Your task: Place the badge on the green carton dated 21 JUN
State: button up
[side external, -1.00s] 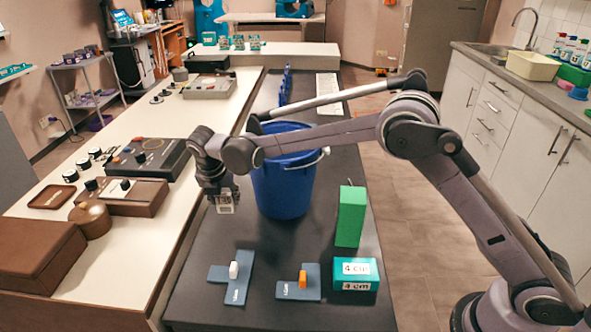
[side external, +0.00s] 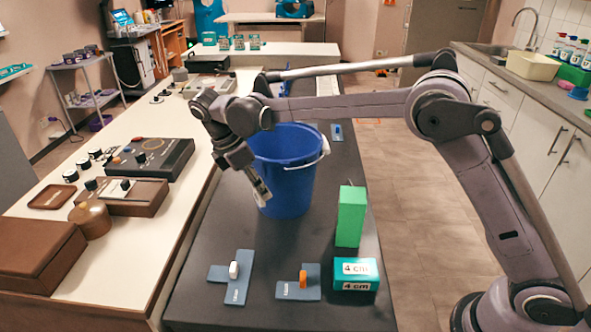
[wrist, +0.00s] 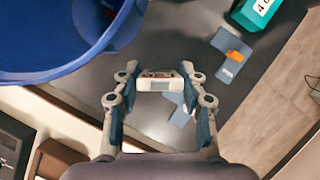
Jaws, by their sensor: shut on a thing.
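My gripper (side external: 262,192) is in front of the blue bucket, tilted down to the right, above the dark table. In the wrist view, my gripper (wrist: 158,88) is shut on a small pale, flat piece, seemingly the badge (wrist: 158,77), held across its fingertips. A tall green carton (side external: 350,217) stands upright at the right side of the table, apart from my gripper. No 21 JUN date is readable on its visible faces.
A blue bucket (side external: 288,180) stands close beside my gripper. A teal box (side external: 369,266) marked 4 cm is in front of the green carton. Two blue-grey pieces, with a white block (side external: 234,270) and an orange block (side external: 303,280), lie at the front.

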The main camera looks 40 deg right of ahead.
jog(key=s+d+r+m+g+y, duration=0.1)
jog(key=s+d+r+m+g, duration=0.1)
jog(key=s+m, duration=0.25)
notch_tip(320, 180, up, 7)
jog(key=n+t, duration=0.1)
jog(key=n, duration=0.2)
send_over(352, 189)
jog(key=d, duration=0.1)
jog(key=s+d+r+n+t, duration=0.45)
jog(key=s+d+n, duration=0.35)
jog(key=n, duration=0.5)
jog(key=shift+n+t, duration=0.25)
jog(key=shift+t, duration=0.2)
jog(key=w+a+f, duration=0.2)
jog(key=a, duration=0.1)
jog(key=w+a+f, duration=0.2)
jog(key=a+f, duration=0.1)
jog(key=a, duration=0.1)
jog(key=w+a+f, duration=0.2)
jog(key=a, duration=0.1)
jog(key=shift+w+a+f, duration=0.15)
jog(key=shift+a+f, duration=0.1)
jog(key=shift+f, duration=2.05)
jog(key=shift+f, duration=0.1)
jog(key=o, duration=1)
